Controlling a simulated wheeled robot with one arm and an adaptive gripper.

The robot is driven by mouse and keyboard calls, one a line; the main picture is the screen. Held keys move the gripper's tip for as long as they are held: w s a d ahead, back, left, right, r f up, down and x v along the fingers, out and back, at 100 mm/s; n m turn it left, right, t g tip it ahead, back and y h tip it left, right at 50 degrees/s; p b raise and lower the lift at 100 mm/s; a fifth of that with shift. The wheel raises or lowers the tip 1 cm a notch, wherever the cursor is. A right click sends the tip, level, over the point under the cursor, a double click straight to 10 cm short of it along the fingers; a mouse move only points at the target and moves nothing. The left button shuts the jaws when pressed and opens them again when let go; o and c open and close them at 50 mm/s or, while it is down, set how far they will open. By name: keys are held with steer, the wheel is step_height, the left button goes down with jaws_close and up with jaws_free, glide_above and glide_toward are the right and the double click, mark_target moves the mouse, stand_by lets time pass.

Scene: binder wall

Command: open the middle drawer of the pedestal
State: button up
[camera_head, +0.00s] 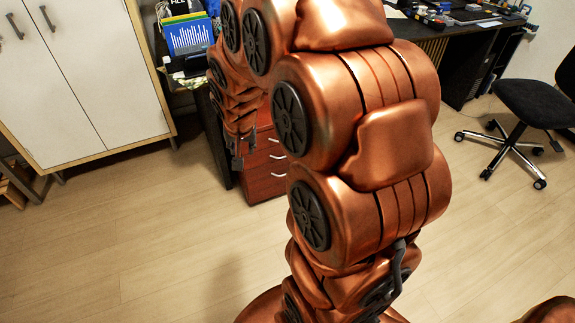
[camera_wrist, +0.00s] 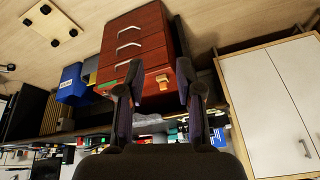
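The reddish-brown wooden pedestal (camera_head: 264,183) stands under the desk in the head view, partly hidden by my arm. It has three drawers with pale bar handles, all looking shut. The middle drawer handle (camera_head: 277,157) is visible right of my gripper (camera_head: 243,153). The wrist view is upside down; there the pedestal (camera_wrist: 155,42) is beyond the fingers, and the middle handle (camera_wrist: 128,46) lies left of centre. My gripper (camera_wrist: 160,78) is open, its two dark fingers apart with nothing between them. It appears in front of the pedestal, not touching a handle, though the exact gap is unclear.
A white cabinet (camera_head: 85,75) stands at the left. The dark desk (camera_head: 455,45) carries binders and small items. A black office chair (camera_head: 535,105) is at the right. A blue bin (camera_wrist: 72,82) shows beside the pedestal in the wrist view. The wooden floor (camera_head: 130,225) in front is clear.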

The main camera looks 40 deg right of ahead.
steer(key=w+d+f+m+t+h+b, duration=0.1)
steer(key=w+d+f+m+t+b, duration=0.25)
steer(key=w+d+f+b, duration=0.55)
steer(key=w+d+f+m+t+h+b, duration=0.15)
steer(key=w+d+f+m+b, duration=0.35)
steer(key=d+f, duration=0.7)
steer(key=d+f+m+t+b, duration=0.3)
steer(key=d+f+b, duration=0.35)
steer(key=f, duration=0.55)
steer(key=d+f+m+t+b, duration=0.3)
steer(key=d+f+b, duration=0.35)
steer(key=f, duration=0.45)
steer(key=shift+n+h, duration=0.25)
steer(key=shift+d+b+x, duration=0.15)
steer(key=shift+b+x, duration=0.35)
steer(key=shift+x, duration=1.65)
steer(key=shift+d+b+x, duration=0.1)
steer(key=shift+b+x, duration=0.35)
steer(key=shift+x, duration=1.75)
steer(key=shift+s, duration=0.1)
jaws_close()
